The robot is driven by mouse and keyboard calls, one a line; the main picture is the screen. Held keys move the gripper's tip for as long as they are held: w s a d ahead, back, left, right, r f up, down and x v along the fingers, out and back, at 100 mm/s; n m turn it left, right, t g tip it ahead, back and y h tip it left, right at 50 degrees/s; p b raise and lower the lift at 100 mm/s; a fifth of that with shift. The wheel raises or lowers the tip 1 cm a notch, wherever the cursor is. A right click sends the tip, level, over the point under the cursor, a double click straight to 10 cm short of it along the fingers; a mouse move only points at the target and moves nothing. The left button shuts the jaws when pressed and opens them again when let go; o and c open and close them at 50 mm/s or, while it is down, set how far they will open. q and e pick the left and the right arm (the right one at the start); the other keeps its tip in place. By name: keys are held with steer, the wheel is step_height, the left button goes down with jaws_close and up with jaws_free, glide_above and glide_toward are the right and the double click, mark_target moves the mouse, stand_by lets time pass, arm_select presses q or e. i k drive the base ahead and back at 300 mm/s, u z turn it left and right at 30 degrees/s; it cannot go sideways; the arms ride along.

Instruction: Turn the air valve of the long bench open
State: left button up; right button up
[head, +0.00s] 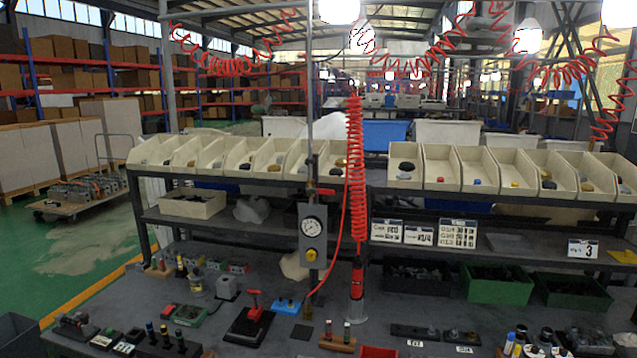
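A grey vertical air pipe (310,120) rises in the middle of the long bench (400,313). A small red lever (321,191), which looks like the air valve's handle, sits on the pipe just above the gauge box. It lies roughly level, across the pipe, and points right. Below it, a grey box (313,268) carries a round white gauge (312,227) and a yellow knob (311,254). The gauge needle is too small to read. Neither of my grippers is in view.
A coiled red hose (355,150) hangs just right of the lever, with a red-handled tool (357,278) below. Cream bins (438,167) line the upper shelf. A red toggle clamp (253,302) and several small parts stand on the bench top.

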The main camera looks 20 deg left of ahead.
mark_target(313, 191)
steer(key=u, duration=0.3)
steer(key=i, duration=0.65)
steer(key=u, duration=2)
steer(key=k, duration=0.35)
steer(key=z, duration=1)
